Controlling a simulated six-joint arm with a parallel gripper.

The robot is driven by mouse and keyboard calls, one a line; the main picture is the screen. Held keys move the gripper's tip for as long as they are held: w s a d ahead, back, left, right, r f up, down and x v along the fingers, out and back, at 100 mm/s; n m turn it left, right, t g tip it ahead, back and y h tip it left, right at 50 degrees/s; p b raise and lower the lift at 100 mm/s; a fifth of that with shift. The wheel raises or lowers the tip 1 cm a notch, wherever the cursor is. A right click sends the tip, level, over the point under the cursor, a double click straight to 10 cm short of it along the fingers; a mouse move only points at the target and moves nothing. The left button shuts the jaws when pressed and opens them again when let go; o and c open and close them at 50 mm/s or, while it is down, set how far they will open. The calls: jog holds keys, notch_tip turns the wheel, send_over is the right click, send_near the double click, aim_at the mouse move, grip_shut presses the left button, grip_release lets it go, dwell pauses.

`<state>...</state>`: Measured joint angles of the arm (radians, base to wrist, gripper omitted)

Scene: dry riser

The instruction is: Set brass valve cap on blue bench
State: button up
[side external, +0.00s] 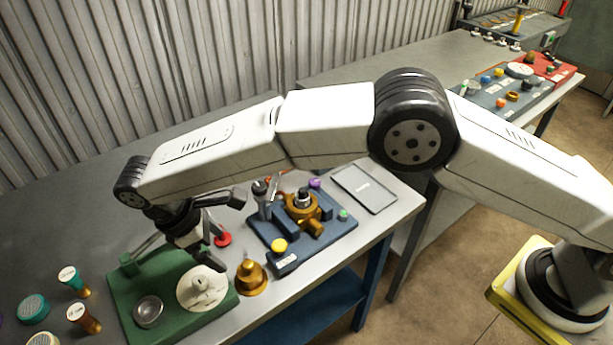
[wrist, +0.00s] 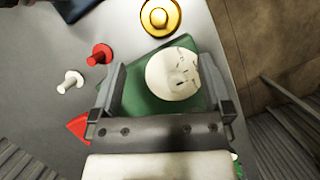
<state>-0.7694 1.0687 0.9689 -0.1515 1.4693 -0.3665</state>
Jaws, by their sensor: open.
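The brass valve cap (side external: 251,279) is a gold bell shape with a flange and a knob. It stands upright on the grey table between the green board and the blue bench; it also shows at the top of the wrist view (wrist: 160,17). The blue bench (side external: 337,228) is a low blue fixture carrying a brass valve body (side external: 302,208). My gripper (side external: 205,255) is open and empty above the green board (side external: 125,290). In the wrist view its fingers (wrist: 162,66) stand either side of a white round disc (wrist: 172,78), with the cap beyond them.
A metal dish (side external: 149,311) sits on the green board. A red knobbed part (side external: 223,239) lies behind it. Teal and brass stamp-like parts (side external: 72,281) stand at left. A grey tray (side external: 364,188) lies right of the bench. The table's front edge is close to the cap.

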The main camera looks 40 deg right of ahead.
jog(key=shift+d, duration=0.1)
dwell(0.3)
jog(key=d+r+m+t+y, duration=0.1)
jog(key=d+r+m+y, duration=0.15)
jog(key=d, duration=0.75)
jog(key=d+r+m+y, duration=0.15)
jog(key=d+m, duration=0.25)
jog(key=d, duration=0.6)
jog(key=s+d+m+t, duration=0.3)
jog(key=s+d+m, duration=0.4)
jog(key=s+d, duration=0.6)
jog(key=d, duration=0.3)
